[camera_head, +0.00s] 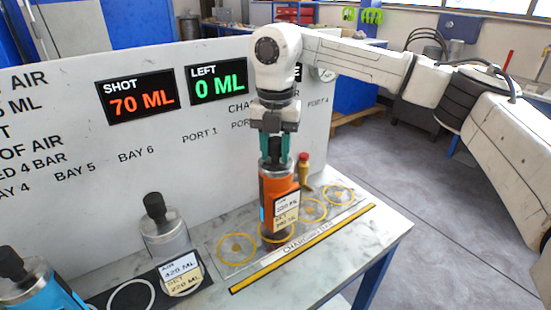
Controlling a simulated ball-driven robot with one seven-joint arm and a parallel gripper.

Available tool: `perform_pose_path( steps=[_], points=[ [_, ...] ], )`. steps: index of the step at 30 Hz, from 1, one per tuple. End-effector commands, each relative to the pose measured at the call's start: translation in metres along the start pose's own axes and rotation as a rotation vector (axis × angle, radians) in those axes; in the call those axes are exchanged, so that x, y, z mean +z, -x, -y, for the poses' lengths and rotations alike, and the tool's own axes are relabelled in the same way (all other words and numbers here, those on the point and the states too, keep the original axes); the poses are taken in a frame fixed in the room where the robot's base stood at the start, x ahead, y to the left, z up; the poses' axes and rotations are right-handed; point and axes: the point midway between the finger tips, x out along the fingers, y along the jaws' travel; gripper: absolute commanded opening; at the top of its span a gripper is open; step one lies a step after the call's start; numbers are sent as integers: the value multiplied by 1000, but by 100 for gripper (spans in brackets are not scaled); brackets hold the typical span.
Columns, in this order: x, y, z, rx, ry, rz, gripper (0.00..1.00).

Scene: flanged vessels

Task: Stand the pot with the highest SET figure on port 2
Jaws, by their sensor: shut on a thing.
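My gripper (275,152) is shut on the black top of an orange pot (273,205) and holds it upright. The pot is at the second yellow ring (262,236) from the left on the charging plate, and its body hides most of that ring. I cannot tell whether its base touches the plate. Its label (286,207) has an upper line and a SET line, too small to read surely. A grey pot (166,235) with a black top stands at lower left, its label reading AIR 420 ML and SET 220 ML. A blue pot (45,290) is partly cut off at the left.
The first ring (237,248), third ring (313,210) and fourth ring (339,195) are empty. A red-topped brass fitting (303,168) stands close behind the orange pot. A panel shows SHOT 70 ML (141,98) and LEFT 0 ML (217,84). A yellow strip (303,248) runs along the front.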

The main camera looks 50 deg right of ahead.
Motion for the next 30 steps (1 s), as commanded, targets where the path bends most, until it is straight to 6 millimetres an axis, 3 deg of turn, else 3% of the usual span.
perform_pose_path(
  steps=[6, 18, 19, 27, 30],
  points=[
    [0, -26, 0, 1, 0, -1, 0],
    [0, -33, 0, 1, 0, 1, 0],
    [0, -34, 0, -1, 0, 0, 36],
    [0, -33, 0, -1, 0, 0, 61],
    [0, -33, 0, -1, 0, 0, 61]
  ],
)
